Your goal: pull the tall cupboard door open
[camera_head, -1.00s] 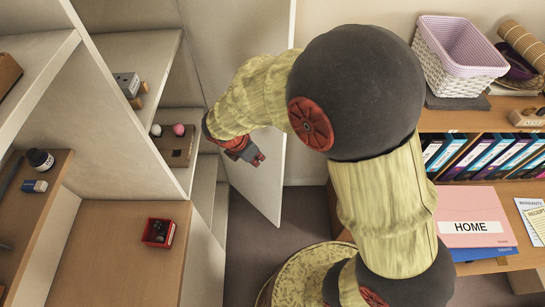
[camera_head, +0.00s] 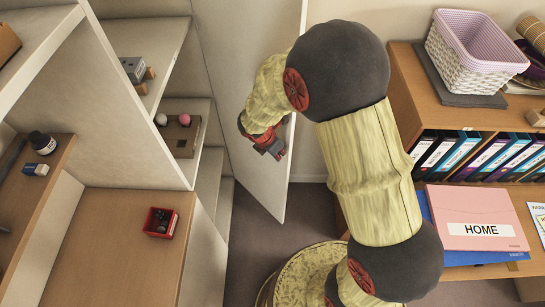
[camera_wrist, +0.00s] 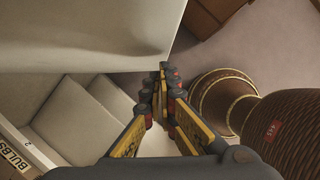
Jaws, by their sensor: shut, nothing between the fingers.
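The tall cupboard door (camera_head: 238,75) is a plain pale panel. It stands swung open, with the cupboard's shelves to its left. My gripper (camera_head: 274,150) is shut and empty, in front of the door's inner face near its free edge. In the wrist view, the shut fingertips (camera_wrist: 166,75) are beside the lower right corner of a pale panel (camera_wrist: 90,35), apparently the door. I cannot tell whether they touch it. No handle shows.
The cupboard shelves hold a grey block (camera_head: 133,69) and a brown tray (camera_head: 184,137). A small red box (camera_head: 161,222) sits on the wooden surface at left. At right, a low bookcase carries a woven basket (camera_head: 477,55). Floor shows below the door.

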